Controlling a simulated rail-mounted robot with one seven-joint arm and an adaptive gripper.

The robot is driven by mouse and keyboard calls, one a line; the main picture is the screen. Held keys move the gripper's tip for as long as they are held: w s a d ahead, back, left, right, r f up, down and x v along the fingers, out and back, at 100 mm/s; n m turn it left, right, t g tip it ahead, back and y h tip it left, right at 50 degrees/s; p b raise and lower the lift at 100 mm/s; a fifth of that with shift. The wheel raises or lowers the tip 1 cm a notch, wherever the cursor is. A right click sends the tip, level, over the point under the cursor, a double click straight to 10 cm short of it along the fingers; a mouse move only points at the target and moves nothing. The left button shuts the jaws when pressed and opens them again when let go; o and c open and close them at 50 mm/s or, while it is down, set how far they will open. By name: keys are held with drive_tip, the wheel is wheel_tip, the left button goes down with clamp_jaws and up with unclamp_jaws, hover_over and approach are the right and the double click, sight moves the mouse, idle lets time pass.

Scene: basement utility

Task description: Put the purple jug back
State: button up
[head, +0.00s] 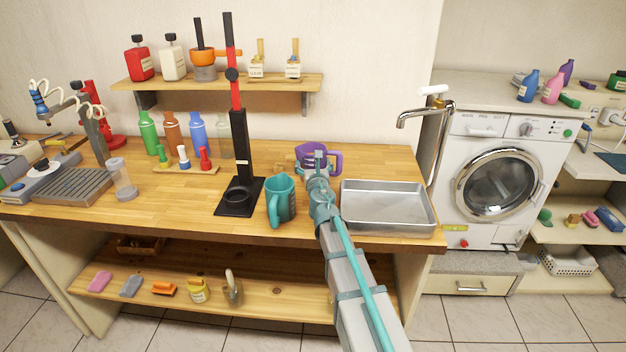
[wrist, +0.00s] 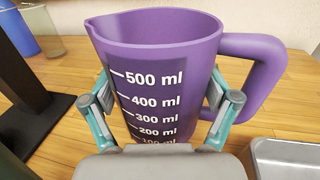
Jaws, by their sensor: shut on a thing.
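The purple jug (head: 335,160) is at the back of the wooden bench, left of the metal tray. In the wrist view the jug (wrist: 160,32) is upright, with white millilitre marks on a dark panel facing me and its handle on the right. My gripper (head: 318,172) reaches it from the front. In the wrist view my gripper (wrist: 160,98) is shut on the jug's body, one finger on each side. My arm hides part of the jug in the head view, and I cannot tell whether its base touches the bench.
A teal jug (head: 281,200) stands in front and to the left. A black stand (head: 240,160) with a tall post is left of it. The metal tray (head: 388,232) and tap (head: 437,125) are on the right. A shelf (head: 220,84) with bottles hangs above the bench.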

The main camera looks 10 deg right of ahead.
drive_tip(key=shift+f+b, duration=1.55)
drive_tip(key=shift+f, duration=0.25)
drive_tip(key=shift+f, duration=0.2)
drive_tip(key=o, duration=1.5)
drive_tip(key=shift+o, duration=0.2)
drive_tip(key=shift+r, duration=0.1)
drive_tip(key=shift+r, duration=0.15)
drive_tip(key=s, duration=1.2)
drive_tip(key=shift+a, duration=0.4)
